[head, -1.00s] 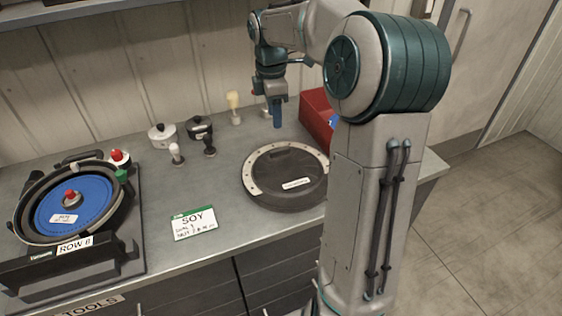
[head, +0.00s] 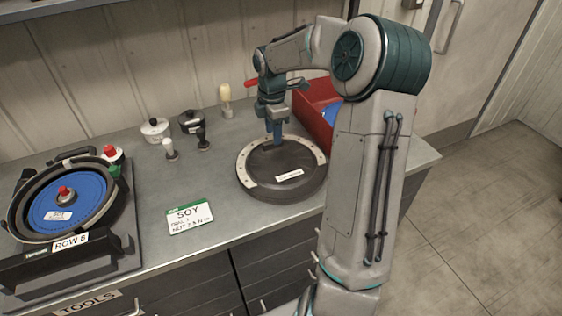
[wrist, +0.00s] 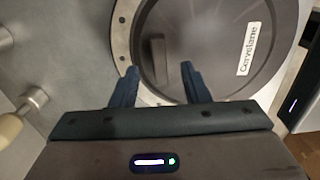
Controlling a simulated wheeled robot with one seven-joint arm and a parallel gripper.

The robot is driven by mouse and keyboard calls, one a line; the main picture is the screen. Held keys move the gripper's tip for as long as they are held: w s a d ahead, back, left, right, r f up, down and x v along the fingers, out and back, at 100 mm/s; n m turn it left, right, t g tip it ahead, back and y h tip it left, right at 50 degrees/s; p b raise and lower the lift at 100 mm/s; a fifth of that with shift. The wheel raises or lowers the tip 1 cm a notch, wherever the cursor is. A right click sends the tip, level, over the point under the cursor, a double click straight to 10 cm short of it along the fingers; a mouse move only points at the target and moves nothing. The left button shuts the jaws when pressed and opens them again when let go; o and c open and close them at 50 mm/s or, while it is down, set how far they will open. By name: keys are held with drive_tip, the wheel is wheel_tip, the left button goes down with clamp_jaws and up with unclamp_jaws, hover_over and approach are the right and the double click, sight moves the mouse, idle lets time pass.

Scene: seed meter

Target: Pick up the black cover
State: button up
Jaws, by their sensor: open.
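The black cover (head: 290,185) is a round dark disc with a white label, lying flat on the counter in the middle right of the head view. A pale rim with dots runs along part of its edge. In the wrist view the cover (wrist: 205,60) fills the upper middle, with a raised bar handle (wrist: 157,60) on its top. My gripper (head: 275,138) points down over the far side of the cover. In the wrist view its two blue fingers (wrist: 160,78) are apart, with the handle ahead between them. Nothing is held. The head view does not show whether the fingertips touch the cover.
A seed meter with a blue disc (head: 75,208) sits on a black stand at left. A SOY card (head: 190,216) lies left of the cover. Small knobbed parts (head: 192,122) stand behind. A red bin (head: 315,108) is close behind my gripper. Counter between card and stand is clear.

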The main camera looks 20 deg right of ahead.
wheel_tip(320, 180, down, 3)
drive_tip(key=shift+a+f, duration=0.1)
drive_tip(key=shift+f, duration=0.1)
drive_tip(key=shift+c, duration=0.3)
clamp_jaws()
drive_tip(key=shift+r, duration=0.1)
